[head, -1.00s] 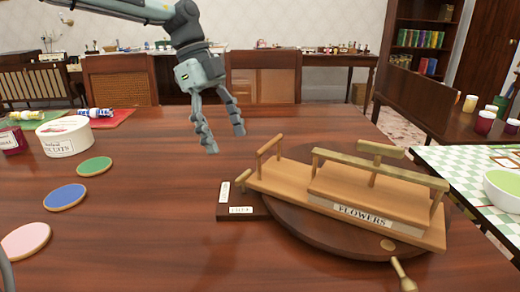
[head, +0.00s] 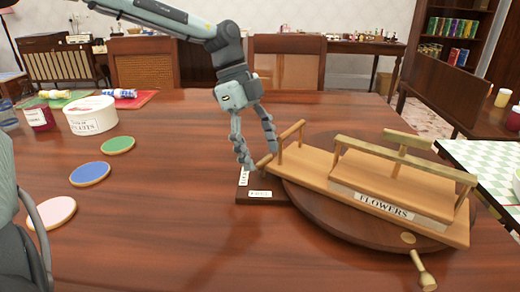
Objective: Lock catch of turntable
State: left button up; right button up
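The turntable (head: 300,200) is a round dark brown disc on the table. It carries a wooden stand with rails and a "FLOWERS" label (head: 384,206). The catch is at its left edge: a dark base (head: 247,196) with two small white labels, too small to read surely, and a short wooden handle (head: 264,161). My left gripper (head: 256,158) is open above the catch, its fingers pointing down on either side of the handle. I cannot tell whether a finger touches it. A finger partly hides the catch. My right gripper is not in view.
A wooden knob (head: 423,272) sticks out at the turntable's front. Green (head: 117,144), blue (head: 90,173) and pink (head: 51,212) discs lie at left, near a white round tin (head: 91,115). The table between discs and catch is clear. Chairs stand behind.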

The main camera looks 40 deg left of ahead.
pick_arm(q)
jog(key=c, duration=1)
jog(key=shift+w, duration=0.1)
jog(key=shift+c, duration=0.2)
jog(key=shift+m, duration=0.5)
jog(key=shift+g, duration=0.3)
jog(key=o, duration=1.2)
jog(key=shift+c, duration=0.2)
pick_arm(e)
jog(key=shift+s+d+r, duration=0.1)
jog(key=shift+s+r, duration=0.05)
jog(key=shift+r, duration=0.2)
pick_arm(q)
jog(key=v, duration=1.2)
